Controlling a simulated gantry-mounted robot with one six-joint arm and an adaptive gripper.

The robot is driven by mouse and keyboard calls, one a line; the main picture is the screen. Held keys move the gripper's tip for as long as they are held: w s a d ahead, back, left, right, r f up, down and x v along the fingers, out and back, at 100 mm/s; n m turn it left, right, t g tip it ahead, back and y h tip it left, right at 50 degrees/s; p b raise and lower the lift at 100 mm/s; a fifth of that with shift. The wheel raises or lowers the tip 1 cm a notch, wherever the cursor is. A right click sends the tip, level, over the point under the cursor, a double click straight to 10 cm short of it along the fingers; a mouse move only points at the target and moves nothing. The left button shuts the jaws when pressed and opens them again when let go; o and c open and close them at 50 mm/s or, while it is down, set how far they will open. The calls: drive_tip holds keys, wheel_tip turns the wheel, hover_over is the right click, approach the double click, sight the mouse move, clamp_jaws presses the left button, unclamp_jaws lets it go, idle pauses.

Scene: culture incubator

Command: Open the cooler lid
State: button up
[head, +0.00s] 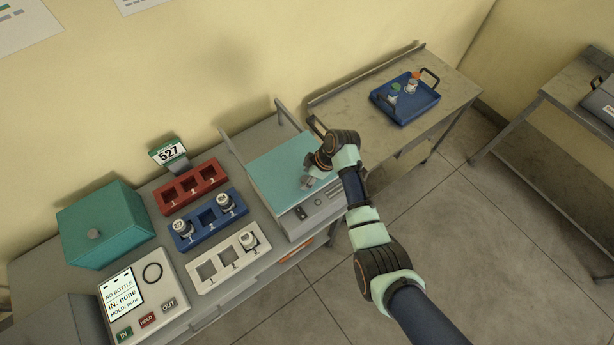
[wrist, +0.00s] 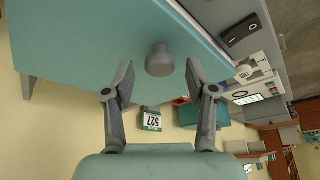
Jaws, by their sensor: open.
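The cooler (head: 312,214) is the grey unit in the middle of the head view, with a flat teal lid (head: 275,165) lying shut on top. In the wrist view the lid (wrist: 85,45) fills the upper left, with a round grey knob (wrist: 160,60) on it. My gripper (head: 308,183) is over the front right part of the lid. In the wrist view its two fingers (wrist: 160,76) are open, one on each side of the knob, with gaps visible. I cannot tell how deep the fingers reach around the knob.
Left of the cooler are red (head: 190,187), blue (head: 208,220) and white racks (head: 230,262), some holding bottles. A teal box with a knob (head: 100,225) and a display panel (head: 150,297) stand further left. A blue tray (head: 405,98) is on the right bench.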

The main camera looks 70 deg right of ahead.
drive_tip(key=shift+w+f, duration=0.15)
drive_tip(key=shift+f, duration=0.15)
clamp_jaws()
idle(0.3)
